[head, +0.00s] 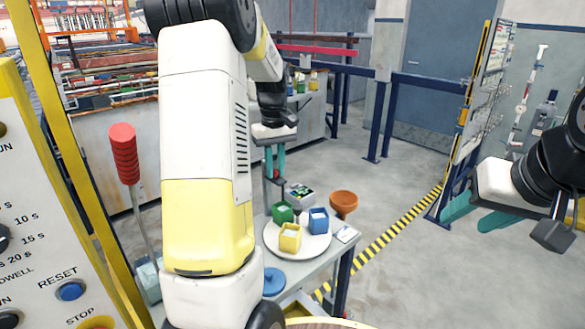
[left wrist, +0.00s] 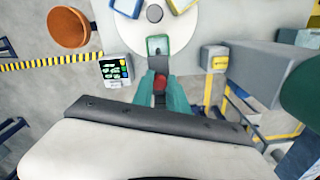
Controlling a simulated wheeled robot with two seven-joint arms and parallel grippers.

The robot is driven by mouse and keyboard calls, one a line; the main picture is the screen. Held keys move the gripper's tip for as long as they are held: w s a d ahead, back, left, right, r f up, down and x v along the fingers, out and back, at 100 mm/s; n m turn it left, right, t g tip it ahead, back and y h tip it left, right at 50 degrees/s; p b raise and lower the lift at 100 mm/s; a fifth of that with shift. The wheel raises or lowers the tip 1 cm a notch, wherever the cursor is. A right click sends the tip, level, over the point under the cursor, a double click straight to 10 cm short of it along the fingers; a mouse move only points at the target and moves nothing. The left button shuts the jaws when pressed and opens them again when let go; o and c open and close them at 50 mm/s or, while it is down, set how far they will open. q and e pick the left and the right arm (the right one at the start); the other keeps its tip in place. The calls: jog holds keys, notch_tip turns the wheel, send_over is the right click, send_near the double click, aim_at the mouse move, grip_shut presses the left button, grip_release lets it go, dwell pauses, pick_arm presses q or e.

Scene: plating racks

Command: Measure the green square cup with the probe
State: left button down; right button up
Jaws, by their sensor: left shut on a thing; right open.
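The green square cup (head: 283,212) stands on a round white plate (head: 313,250), beside a blue cup (head: 319,221) and a yellow cup (head: 290,237). My left gripper (head: 275,172) is above and just behind the green cup, shut on the red-handled probe (head: 277,174). In the left wrist view the probe's red handle (left wrist: 160,83) sits between the teal fingers, close to the green cup (left wrist: 157,46). I cannot tell whether the probe's tip is inside the cup. My right gripper (head: 480,212) is open and empty, off to the right.
A blue lid (head: 274,281) lies at the front of the table. A control panel with a red-handled lever (head: 124,153) stands at the left. Open floor lies to the right.

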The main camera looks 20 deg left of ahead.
pick_arm(q)
jog(key=c, duration=1.3)
grip_release()
jog(key=shift+r, duration=0.2)
jog(key=shift+r, duration=3.9)
